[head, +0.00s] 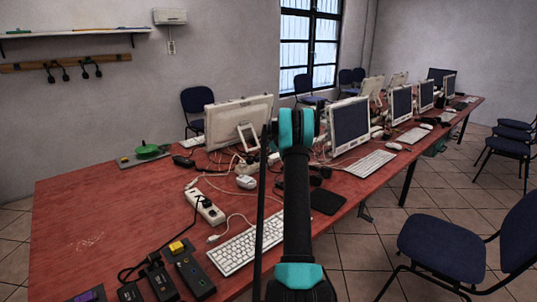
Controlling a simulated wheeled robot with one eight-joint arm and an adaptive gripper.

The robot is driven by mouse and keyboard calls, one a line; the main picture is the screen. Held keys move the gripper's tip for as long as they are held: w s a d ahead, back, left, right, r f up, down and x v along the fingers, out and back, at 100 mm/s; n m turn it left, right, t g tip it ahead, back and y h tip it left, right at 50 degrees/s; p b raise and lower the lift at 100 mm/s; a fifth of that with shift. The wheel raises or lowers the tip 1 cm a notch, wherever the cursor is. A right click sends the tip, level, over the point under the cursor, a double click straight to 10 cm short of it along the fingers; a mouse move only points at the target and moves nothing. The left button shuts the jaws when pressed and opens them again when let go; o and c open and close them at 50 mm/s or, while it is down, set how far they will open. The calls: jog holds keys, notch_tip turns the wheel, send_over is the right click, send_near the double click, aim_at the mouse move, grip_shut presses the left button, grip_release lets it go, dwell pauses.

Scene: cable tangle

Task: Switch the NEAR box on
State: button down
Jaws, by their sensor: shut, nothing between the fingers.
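In the head view, a dark box (193,275) with a yellow part (177,247) at its far end lies near the table's front edge. Two smaller black blocks lie just left of it, and a cable runs among them. Farther back, a flat grey base (140,157) carries a green round knob (147,149). No NEAR label is legible, and I cannot tell which is the NEAR box or its switch state. My black and teal arm rises through the middle of the view, and I cannot make out my gripper's fingers.
The red table (90,205) has clear room at left. A white power strip (205,207), keyboard (245,244), mouse (246,182) and loose cables lie nearby. Monitors (349,124) stand behind and right. A purple-topped item (88,296) is at the bottom edge. A chair (445,246) stands right.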

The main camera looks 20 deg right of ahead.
jog(key=shift+w+d+f+m+y, duration=0.1)
jog(key=shift+d+f+m+y, duration=0.2)
jog(key=shift+y, duration=0.1)
jog(key=shift+a, duration=0.15)
jog(key=shift+a+f, duration=0.1)
jog(key=shift+s+a, duration=0.4)
jog(key=shift+a, duration=0.35)
